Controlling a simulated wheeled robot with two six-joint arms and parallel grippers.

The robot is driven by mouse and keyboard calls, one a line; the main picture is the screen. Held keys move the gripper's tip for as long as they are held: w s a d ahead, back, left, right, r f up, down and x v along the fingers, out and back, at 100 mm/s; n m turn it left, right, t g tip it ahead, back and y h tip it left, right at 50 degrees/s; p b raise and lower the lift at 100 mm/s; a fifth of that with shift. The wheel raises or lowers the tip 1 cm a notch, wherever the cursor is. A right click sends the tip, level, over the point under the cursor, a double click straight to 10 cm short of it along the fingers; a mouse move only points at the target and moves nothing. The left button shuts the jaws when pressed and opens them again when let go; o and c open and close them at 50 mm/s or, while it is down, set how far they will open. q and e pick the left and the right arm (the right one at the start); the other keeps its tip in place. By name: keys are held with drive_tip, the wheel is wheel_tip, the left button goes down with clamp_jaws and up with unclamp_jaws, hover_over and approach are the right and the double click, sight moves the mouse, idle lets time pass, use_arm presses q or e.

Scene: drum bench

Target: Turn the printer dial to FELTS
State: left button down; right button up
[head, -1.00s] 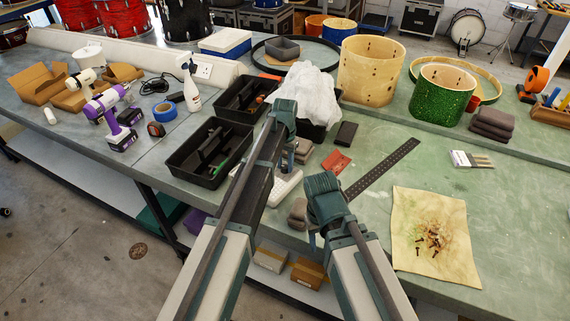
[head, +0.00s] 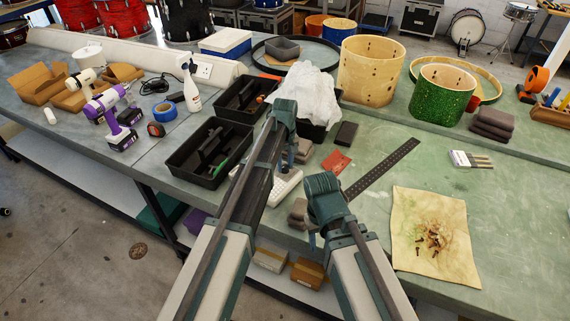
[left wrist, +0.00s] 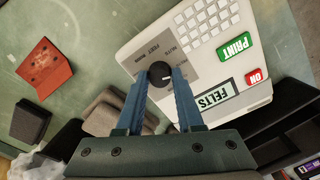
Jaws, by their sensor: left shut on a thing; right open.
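The label printer (left wrist: 200,50) lies on the green bench, pale with a grey panel, white keys, a green PRINT button and a red ON button. In the head view the printer (head: 287,186) is partly hidden by my left arm. Its round black dial (left wrist: 158,72) has a white mark pointing roughly right in the left wrist view. A small window (left wrist: 213,97) reads FELTS, upside down there. My left gripper (left wrist: 160,80) is shut on the dial, one blue finger on each side; it also shows from above in the head view (head: 283,125). My right gripper (head: 314,228) is open, over the bench's front edge.
A red card (head: 336,161), dark block (head: 346,133) and black perforated strip (head: 381,168) lie near the printer. Black trays (head: 187,160) stand to the left. Grey pads (head: 297,212) are by my right gripper. A stained cloth (head: 433,265) with screws lies right.

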sight(285, 166)
use_arm(q)
drive_tip(key=shift+n, duration=0.8)
drive_tip(key=c, duration=0.5)
unclamp_jaws()
drive_tip(key=shift+c, duration=0.2)
drive_tip(key=shift+r, duration=0.1)
wheel_tip(285, 166, up, 14)
drive_tip(key=p, duration=1.3)
drive_tip(key=shift+f+p, duration=0.2)
drive_tip(key=shift+p, duration=0.2)
